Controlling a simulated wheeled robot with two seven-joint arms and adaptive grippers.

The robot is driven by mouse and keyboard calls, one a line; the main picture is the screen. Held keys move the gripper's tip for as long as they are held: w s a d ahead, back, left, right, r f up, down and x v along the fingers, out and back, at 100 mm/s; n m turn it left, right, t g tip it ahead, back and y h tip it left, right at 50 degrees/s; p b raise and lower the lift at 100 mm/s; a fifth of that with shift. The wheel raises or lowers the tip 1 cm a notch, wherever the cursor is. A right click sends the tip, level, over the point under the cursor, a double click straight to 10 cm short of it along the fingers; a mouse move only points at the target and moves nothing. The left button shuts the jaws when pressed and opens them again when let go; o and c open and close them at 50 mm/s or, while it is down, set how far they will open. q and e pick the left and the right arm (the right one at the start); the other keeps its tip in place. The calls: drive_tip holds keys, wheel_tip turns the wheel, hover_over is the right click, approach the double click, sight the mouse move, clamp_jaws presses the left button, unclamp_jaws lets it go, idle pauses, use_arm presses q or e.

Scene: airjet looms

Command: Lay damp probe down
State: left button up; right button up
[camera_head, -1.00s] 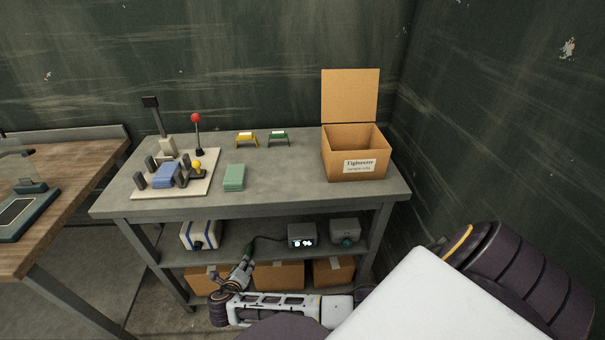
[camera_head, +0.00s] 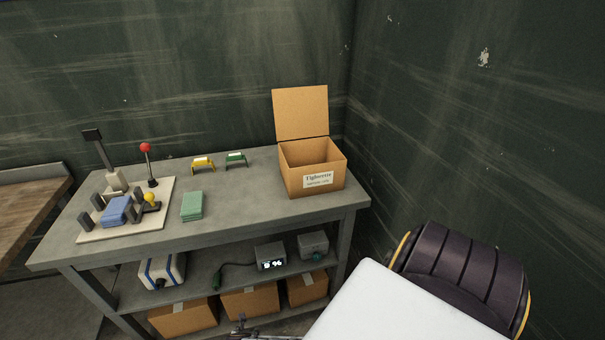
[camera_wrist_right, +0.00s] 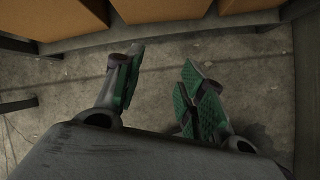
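The green damp probe (camera_head: 216,280) lies on the lower shelf (camera_head: 196,269) of the grey bench, near the shelf's front edge. A dark cable (camera_head: 235,265) runs from it to the grey meter (camera_head: 270,257), whose display is lit. My right gripper (camera_head: 240,328) is low at the bottom edge of the head view, below and apart from the probe. In the right wrist view, its green-padded fingers (camera_wrist_right: 158,90) are spread with nothing between them and bare floor beyond. My left gripper is in neither view.
A white-and-blue device (camera_head: 162,271) and a grey box (camera_head: 313,245) flank the meter. Cardboard boxes (camera_head: 250,302) fill the space below. The bench top holds an open carton (camera_head: 312,168), green pads (camera_head: 192,206) and a fixture board (camera_head: 165,200). A wall stands to the right.

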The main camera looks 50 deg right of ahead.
drive_tip(key=s+d+f+m+g+y, duration=0.1)
drive_tip(key=s+d+f+m, duration=0.2)
drive_tip(key=s+f+m, duration=0.3)
drive_tip(key=s+d+f+m+g+y, duration=0.1)
drive_tip(key=s+f+m, duration=0.6)
drive_tip(key=s+m, duration=0.8)
drive_tip(key=shift+s+d+f+m+y, duration=0.25)
drive_tip(key=shift+d+m+y, duration=0.35)
drive_tip(key=shift+d, duration=0.5)
